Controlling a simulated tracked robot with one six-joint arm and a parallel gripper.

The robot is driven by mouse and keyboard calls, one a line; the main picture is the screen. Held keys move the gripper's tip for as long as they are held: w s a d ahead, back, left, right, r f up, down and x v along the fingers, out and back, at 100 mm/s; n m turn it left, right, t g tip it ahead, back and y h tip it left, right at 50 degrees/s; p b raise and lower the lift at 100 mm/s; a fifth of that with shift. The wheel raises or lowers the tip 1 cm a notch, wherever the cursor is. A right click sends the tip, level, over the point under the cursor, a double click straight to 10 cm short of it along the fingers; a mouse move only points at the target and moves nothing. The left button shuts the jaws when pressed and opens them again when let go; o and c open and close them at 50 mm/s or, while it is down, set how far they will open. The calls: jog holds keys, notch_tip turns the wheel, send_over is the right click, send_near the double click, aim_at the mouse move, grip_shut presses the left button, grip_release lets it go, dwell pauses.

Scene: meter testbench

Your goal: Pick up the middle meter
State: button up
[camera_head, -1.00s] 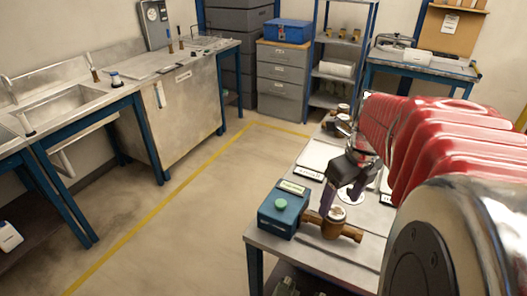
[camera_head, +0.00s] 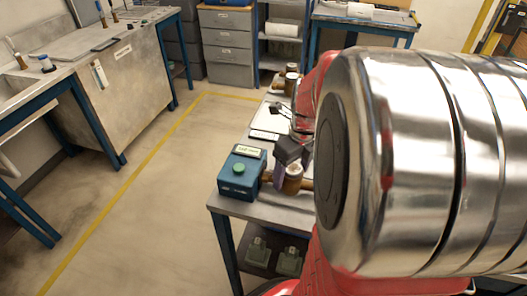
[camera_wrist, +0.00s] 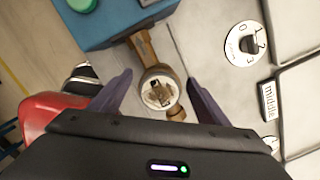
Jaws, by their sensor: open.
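A brass-coloured meter (camera_wrist: 160,94) with a round pale dial and pipe stubs lies between the two spread purple fingers of my gripper (camera_wrist: 160,80) in the wrist view. The fingers are open, one on each side of it; I cannot tell if either touches. A plate marked "middle" (camera_wrist: 268,100) lies to the right of it on the bench. In the head view the same meter (camera_head: 293,184) is beside the teal box, partly hidden by my gripper (camera_head: 285,172) and arm. More meters (camera_head: 291,84) stand at the bench's far end.
The teal box with a green button (camera_head: 239,183) stands close to the left of the meter. The grey bench (camera_head: 240,208) has white plates on top and items on its lower shelf. Cabinets (camera_head: 228,45) and shelving stand behind; the floor to the left is clear.

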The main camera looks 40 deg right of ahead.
jog(key=shift+w+f, duration=0.15)
jog(key=shift+f, duration=1.4)
jog(key=shift+c, duration=0.2)
jog(key=c, duration=1.7)
